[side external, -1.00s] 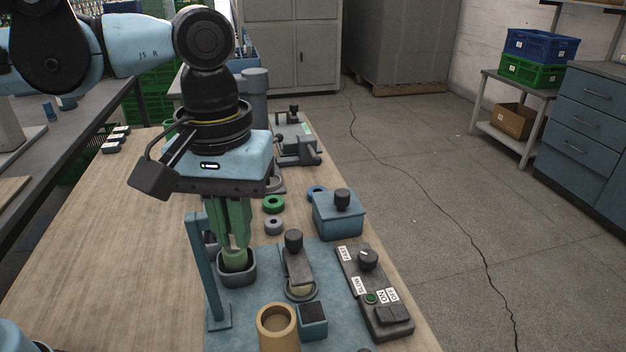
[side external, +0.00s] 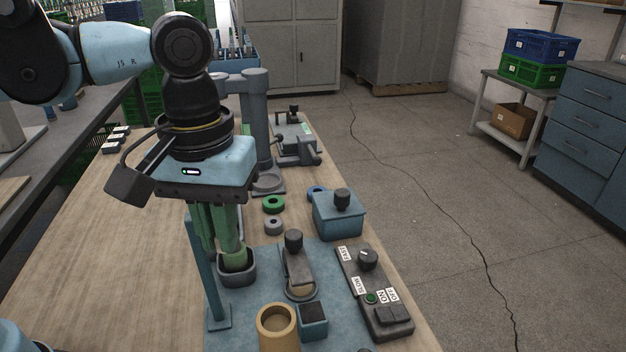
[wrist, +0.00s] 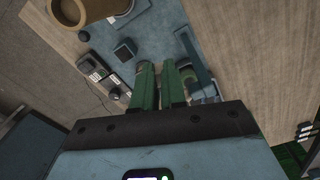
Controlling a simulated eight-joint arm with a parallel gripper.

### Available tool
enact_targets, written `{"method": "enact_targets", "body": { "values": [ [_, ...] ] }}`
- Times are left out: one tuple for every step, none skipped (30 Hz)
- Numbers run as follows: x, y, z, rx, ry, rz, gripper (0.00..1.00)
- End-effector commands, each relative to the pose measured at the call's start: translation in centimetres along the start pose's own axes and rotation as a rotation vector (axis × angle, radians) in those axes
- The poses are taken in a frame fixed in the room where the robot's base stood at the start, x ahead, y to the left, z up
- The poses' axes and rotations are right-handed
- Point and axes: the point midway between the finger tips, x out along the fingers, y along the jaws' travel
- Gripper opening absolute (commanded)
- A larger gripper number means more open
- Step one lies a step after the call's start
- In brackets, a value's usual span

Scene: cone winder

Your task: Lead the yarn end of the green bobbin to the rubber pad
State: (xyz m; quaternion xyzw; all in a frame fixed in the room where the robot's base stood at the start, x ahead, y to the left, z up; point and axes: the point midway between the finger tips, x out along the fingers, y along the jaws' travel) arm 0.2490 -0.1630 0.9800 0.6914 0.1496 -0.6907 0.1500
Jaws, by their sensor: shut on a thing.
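The green bobbin (side external: 236,261) stands in a dark grey cup (side external: 237,276) on the blue plate; only a pale green part shows above the rim. My gripper (side external: 223,246), with long green fingers, points down at the cup and partly covers the bobbin. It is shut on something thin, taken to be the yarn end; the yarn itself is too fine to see. The fingers also show in the wrist view (wrist: 165,75). A small blue block with a black top, which looks like the rubber pad (side external: 313,310), stands right of the cup, apart from my gripper.
A blue post (side external: 210,285) rises close beside the cup. A tan hollow cone (side external: 277,328), a lever clamp (side external: 297,262) and a switch box (side external: 376,295) stand nearby. Green and grey rings (side external: 273,204) lie behind.

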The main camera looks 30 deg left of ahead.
Motion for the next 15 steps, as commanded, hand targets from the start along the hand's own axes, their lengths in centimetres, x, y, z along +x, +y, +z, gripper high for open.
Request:
{"method": "enact_targets", "body": {
  "values": [
    [0.4,0.7,-0.3,0.017,0.0,0.0,0.0],
    [0.8,1.1,-0.5,0.028,0.0,0.0,0.0],
    [1.3,1.7,-0.8,0.046,0.0,0.0,0.0],
    [1.7,2.3,-1.0,0.062,0.0,0.0,0.0],
    [2.2,2.8,-1.2,0.078,0.0,0.0,0.0],
    [2.9,3.6,-1.6,0.102,0.0,0.0,0.0],
    [3.5,4.2,-1.8,0.119,0.0,0.0,0.0],
    [4.1,4.7,-2.0,0.138,0.0,0.0,0.0],
    [4.9,5.5,-2.3,0.161,0.0,0.0,0.0],
    [5.5,6.0,-2.5,0.179,0.0,0.0,0.0],
    [6.1,6.4,-2.6,0.195,0.0,0.0,0.0],
    [6.8,7.0,-2.9,0.216,0.0,0.0,0.0],
    [7.4,7.4,-3.0,0.231,0.0,0.0,0.0],
    [7.9,7.8,-3.1,0.246,0.0,0.0,0.0],
    [8.6,8.3,-3.2,0.263,0.0,0.0,0.0]
  ]
}}
